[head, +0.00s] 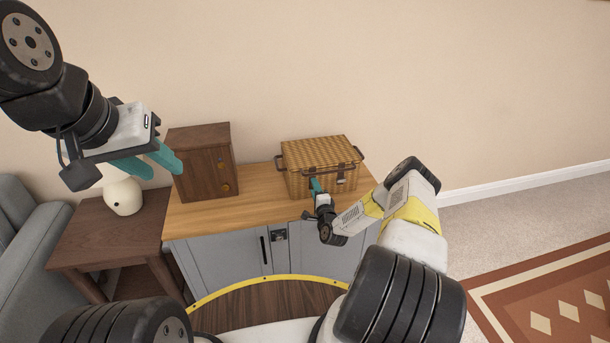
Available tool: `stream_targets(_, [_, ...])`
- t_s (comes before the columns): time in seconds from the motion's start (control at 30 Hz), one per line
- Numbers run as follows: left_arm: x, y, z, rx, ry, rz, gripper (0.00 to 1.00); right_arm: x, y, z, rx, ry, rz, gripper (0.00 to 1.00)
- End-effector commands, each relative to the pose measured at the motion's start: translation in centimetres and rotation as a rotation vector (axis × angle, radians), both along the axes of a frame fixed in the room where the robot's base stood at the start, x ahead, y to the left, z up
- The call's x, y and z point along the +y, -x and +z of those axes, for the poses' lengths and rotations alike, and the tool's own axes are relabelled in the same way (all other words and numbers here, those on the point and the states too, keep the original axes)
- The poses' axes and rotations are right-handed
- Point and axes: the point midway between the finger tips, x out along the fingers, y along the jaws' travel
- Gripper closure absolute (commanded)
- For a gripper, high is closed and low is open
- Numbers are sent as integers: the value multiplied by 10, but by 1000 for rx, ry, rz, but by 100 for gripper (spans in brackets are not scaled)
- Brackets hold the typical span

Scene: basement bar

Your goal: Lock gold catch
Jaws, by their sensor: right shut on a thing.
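A woven wicker basket (322,152) with a closed lid stands on the wooden cabinet top. A brown strap with a catch (341,179) shows on the right of its front. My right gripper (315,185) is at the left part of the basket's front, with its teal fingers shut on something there. It appears to be the gold catch, which the fingers hide; its position cannot be made out. My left gripper (150,163) is raised at the left, in front of the wall, with its teal fingers apart and nothing seen between them.
A side table (100,232) with a rounded cream object (123,196) and a grey sofa (30,240) are at the left. A patterned rug (560,300) lies at the right.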

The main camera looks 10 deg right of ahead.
Motion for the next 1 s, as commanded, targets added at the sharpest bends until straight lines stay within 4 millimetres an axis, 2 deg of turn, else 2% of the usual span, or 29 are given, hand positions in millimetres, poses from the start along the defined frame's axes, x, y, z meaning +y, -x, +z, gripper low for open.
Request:
stream_targets(0.03, [0, 0, 0, 0, 0, 0, 64, -1, 0, -1, 2, -1, -2, 100])
stream_targets(0.07, [0, 0, 0, 0, 0, 0, 64, -1, 0, -1, 2, -1, -2, 62])
stream_targets(0.17, [0, 0, 0, 0, 0, 0, 64, -1, 0, -1, 2, 0, -2, 42])
stream_targets(0.47, [0, 0, 0, 0, 0, 0, 64, 0, 1, 0, 1, 0, -1, 42])
stream_targets(0.57, [0, 0, 0, 0, 0, 0, 64, 0, 6, -1, 2, -1, 0, 42])
stream_targets(0.9, [0, 0, 0, 0, 0, 0, 64, -3, 61, -1, 3, 0, -1, 42])
stream_targets(1.0, [0, 0, 0, 0, 0, 0, 64, -3, 71, -1, 2, -1, -1, 42])
